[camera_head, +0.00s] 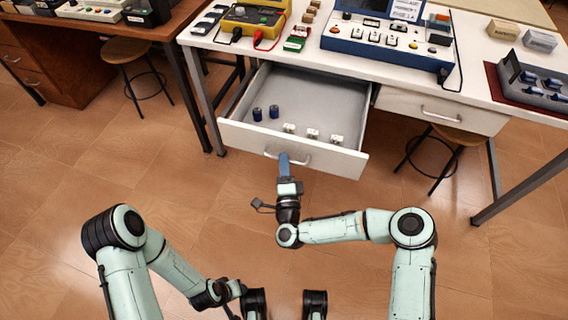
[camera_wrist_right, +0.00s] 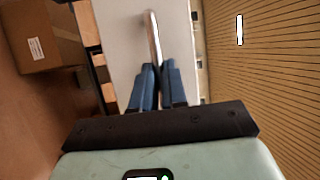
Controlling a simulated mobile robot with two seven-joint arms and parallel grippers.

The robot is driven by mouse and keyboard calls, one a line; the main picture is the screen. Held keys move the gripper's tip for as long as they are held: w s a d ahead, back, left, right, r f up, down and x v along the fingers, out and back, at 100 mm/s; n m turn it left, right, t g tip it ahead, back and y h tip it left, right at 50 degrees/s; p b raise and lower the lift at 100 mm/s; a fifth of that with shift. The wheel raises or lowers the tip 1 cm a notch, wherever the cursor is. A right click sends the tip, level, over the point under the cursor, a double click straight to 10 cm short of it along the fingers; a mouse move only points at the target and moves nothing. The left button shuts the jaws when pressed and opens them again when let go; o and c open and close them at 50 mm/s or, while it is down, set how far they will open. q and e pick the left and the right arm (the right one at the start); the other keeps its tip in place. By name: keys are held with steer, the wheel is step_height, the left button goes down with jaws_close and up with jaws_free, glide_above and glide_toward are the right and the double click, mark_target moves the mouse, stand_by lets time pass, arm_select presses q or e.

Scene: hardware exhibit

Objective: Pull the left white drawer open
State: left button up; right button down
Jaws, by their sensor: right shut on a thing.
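The left white drawer (camera_head: 238,135) under the white table is pulled well out in the head view. Inside it are two dark blue cylinders (camera_head: 265,113) and several small white blocks (camera_head: 312,134). My right gripper (camera_head: 284,158) is shut on the drawer's metal handle (camera_head: 300,160) at the middle of its front. In the right wrist view the blue fingers (camera_wrist_right: 158,68) close around the handle bar (camera_wrist_right: 152,35). My left arm is folded low at the left in the head view, and its gripper's fingertips cannot be made out.
The right white drawer (camera_head: 440,110) is shut. Stools (camera_head: 446,140) stand under the table and at the left (camera_head: 115,50). The white table (camera_head: 475,50) carries a yellow meter (camera_head: 253,20) and a blue panel (camera_head: 385,42). The tiled floor (camera_head: 60,200) before the drawer is clear.

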stand_by(0.3)
steer(key=c, duration=1.2)
jaws_free()
arm_select(q)
steer(key=shift+s+d+r+g+p, duration=0.15)
steer(key=shift+s+d+r+p, duration=0.2)
steer(key=shift+s, duration=0.2)
steer(key=shift+s+d+r+g+p, duration=0.2)
steer(key=shift+s+r+p, duration=0.15)
steer(key=shift+s+r, duration=0.15)
arm_select(e)
steer(key=v, duration=1.3)
steer(key=shift+s, duration=0.2)
